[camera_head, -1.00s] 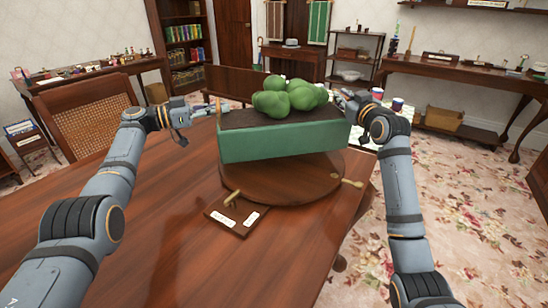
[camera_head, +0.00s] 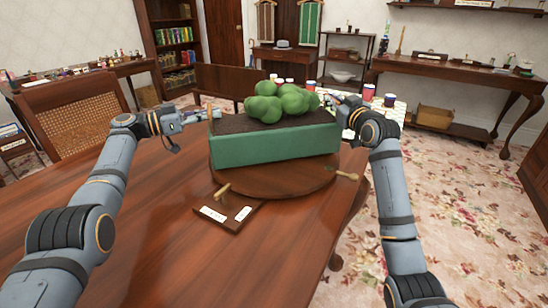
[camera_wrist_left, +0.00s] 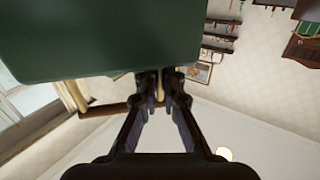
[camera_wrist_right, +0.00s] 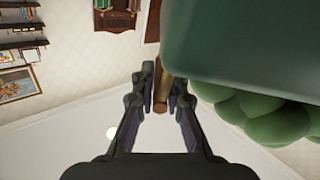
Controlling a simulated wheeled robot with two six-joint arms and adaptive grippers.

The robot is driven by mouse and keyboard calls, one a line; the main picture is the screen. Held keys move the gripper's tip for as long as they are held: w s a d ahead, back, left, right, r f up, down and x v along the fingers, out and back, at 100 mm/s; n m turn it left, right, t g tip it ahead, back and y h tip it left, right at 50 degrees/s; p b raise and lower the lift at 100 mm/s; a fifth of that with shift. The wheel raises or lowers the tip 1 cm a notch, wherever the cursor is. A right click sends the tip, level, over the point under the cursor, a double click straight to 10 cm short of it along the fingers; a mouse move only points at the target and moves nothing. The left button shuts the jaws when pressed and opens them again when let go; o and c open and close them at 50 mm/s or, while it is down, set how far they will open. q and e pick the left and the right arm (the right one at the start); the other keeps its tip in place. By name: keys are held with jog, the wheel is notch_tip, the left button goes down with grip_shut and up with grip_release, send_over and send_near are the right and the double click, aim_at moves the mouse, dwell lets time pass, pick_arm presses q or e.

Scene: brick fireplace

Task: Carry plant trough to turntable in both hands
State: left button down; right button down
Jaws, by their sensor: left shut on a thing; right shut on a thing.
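The plant trough (camera_head: 275,149) is a long green box with dark soil and rounded green plants, roughly level over the turntable. My left gripper (camera_head: 207,114) is shut on a wooden handle at its left end; the handle shows between the fingers in the left wrist view (camera_wrist_left: 159,84). My right gripper (camera_head: 336,101) is shut on the right-end handle, which also shows in the right wrist view (camera_wrist_right: 161,90). The turntable (camera_head: 270,189) is a round brown wooden disc, partly hidden by the trough. I cannot tell whether the trough touches it.
The turntable is on a wooden table (camera_head: 150,235), with a small plaque (camera_head: 226,214) with white labels at its front. Pegs stick out at its front left and right. A cane-backed chair (camera_head: 75,118) stands at the left. The table's left and front are clear.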

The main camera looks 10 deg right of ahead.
pick_arm(q)
jog(key=shift+a+f+b, duration=0.15)
jog(key=shift+f+b, duration=0.15)
jog(key=shift+f, duration=0.05)
pick_arm(e)
jog(key=shift+d+f, duration=0.15)
jog(key=shift+f, duration=0.1)
pick_arm(q)
jog(key=c, duration=1.9)
grip_release()
jog(key=shift+f, duration=0.25)
pick_arm(e)
jog(key=c, duration=1.8)
grip_release()
jog(key=shift+f, duration=0.3)
pick_arm(q)
jog(key=o, duration=0.4)
jog(key=shift+s+r, duration=0.2)
jog(key=shift+r, duration=0.1)
pick_arm(e)
jog(key=o, duration=0.4)
jog(key=shift+s+r, duration=0.25)
jog(key=shift+r, duration=0.05)
jog(key=shift+w+f, duration=0.1)
pick_arm(q)
jog(key=shift+f, duration=0.1)
